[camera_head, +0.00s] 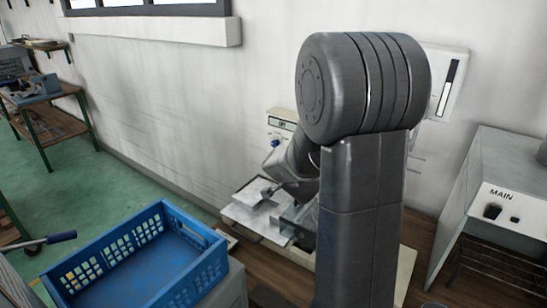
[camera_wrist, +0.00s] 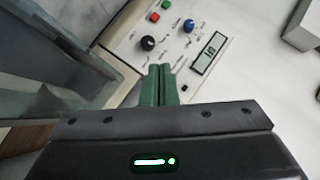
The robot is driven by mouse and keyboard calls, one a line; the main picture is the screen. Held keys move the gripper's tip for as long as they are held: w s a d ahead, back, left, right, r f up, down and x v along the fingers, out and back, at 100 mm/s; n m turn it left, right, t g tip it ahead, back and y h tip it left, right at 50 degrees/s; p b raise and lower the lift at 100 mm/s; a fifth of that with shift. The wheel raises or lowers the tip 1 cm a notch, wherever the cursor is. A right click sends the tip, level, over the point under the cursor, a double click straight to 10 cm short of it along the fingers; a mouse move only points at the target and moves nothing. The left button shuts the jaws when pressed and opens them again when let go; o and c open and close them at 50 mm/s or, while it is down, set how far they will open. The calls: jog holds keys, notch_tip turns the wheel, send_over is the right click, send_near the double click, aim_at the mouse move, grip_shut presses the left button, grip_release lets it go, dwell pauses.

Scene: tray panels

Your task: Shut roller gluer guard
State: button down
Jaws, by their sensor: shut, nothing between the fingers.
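The roller gluer is a cream machine whose upright panel (camera_head: 282,123) shows behind my arm in the head view. In the wrist view its control panel (camera_wrist: 192,62) fills the middle, with knobs, red and green buttons and a small display. A grey, see-through plate (camera_wrist: 70,65) at the left of the wrist view looks like the guard; how far it stands open I cannot tell. My gripper (camera_wrist: 160,82) has its green fingers together and empty, in front of the control panel and right of the plate. My arm hides much of the machine in the head view.
A blue crate (camera_head: 214,262) stands at the front left. A grey cabinet marked MAIN (camera_head: 490,185) stands at the right. A wall box (camera_head: 448,85) hangs behind my arm. A workbench (camera_head: 45,100) is at the far left, with open green floor before it.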

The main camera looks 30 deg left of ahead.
jog(key=s+r+p, duration=0.4)
jog(key=s+r, duration=0.1)
jog(key=shift+a+r, duration=0.25)
jog(key=shift+a, duration=0.2)
